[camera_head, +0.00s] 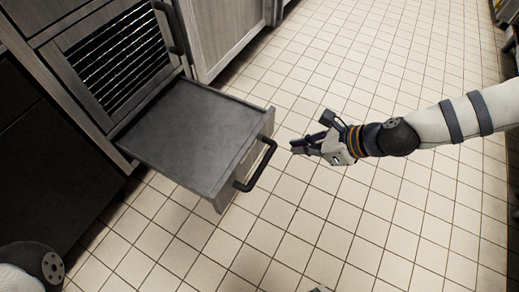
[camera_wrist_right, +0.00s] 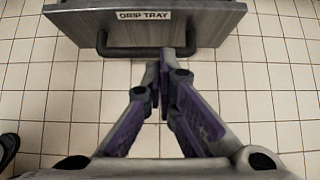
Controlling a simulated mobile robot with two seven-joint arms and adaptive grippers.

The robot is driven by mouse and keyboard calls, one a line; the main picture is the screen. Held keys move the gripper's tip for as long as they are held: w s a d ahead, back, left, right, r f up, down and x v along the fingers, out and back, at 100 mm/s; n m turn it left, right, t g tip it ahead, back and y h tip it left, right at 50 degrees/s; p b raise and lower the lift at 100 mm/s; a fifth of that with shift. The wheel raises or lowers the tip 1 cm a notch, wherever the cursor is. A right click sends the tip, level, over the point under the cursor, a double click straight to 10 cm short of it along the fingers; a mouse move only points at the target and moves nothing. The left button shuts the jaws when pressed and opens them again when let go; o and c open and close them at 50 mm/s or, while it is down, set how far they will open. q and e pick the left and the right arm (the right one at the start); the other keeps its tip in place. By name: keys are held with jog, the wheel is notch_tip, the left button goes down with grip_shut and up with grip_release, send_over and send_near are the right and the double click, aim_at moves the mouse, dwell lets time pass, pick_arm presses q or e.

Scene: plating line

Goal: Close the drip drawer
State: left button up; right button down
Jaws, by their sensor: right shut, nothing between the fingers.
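The drip drawer (camera_head: 196,133) stands pulled out of its cabinet in the head view, a flat grey tray with a front panel and a black bar handle (camera_head: 256,166). In the right wrist view its front panel (camera_wrist_right: 215,22) carries a "DRIP TRAY" label, with the handle (camera_wrist_right: 145,52) below it. My right gripper (camera_head: 294,146) is shut and empty, just outside the handle in the head view. In the wrist view its fingertips (camera_wrist_right: 159,68) lie close under the handle; I cannot tell whether they touch it. My left gripper is not in view.
The cabinet with a slatted grille (camera_head: 117,62) stands behind the drawer at the upper left. A wooden door front (camera_head: 228,32) is beside it. The tiled floor (camera_head: 330,215) around the drawer and my right arm is clear.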

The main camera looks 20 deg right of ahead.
aim_at(253, 147)
jog(key=b+x, duration=0.1)
jog(key=x, duration=0.2)
jog(key=b+x, duration=0.1)
jog(key=x, duration=0.2)
jog(key=w+r+b+x, duration=0.1)
jog(key=x, duration=0.2)
jog(key=shift+w+a+f, duration=0.15)
jog(key=shift+a, duration=0.4)
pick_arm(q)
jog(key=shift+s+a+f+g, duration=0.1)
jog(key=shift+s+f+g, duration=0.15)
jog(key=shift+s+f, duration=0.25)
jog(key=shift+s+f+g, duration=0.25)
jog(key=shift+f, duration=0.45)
pick_arm(e)
jog(key=shift+w+a, duration=0.4)
jog(key=shift+w, duration=0.1)
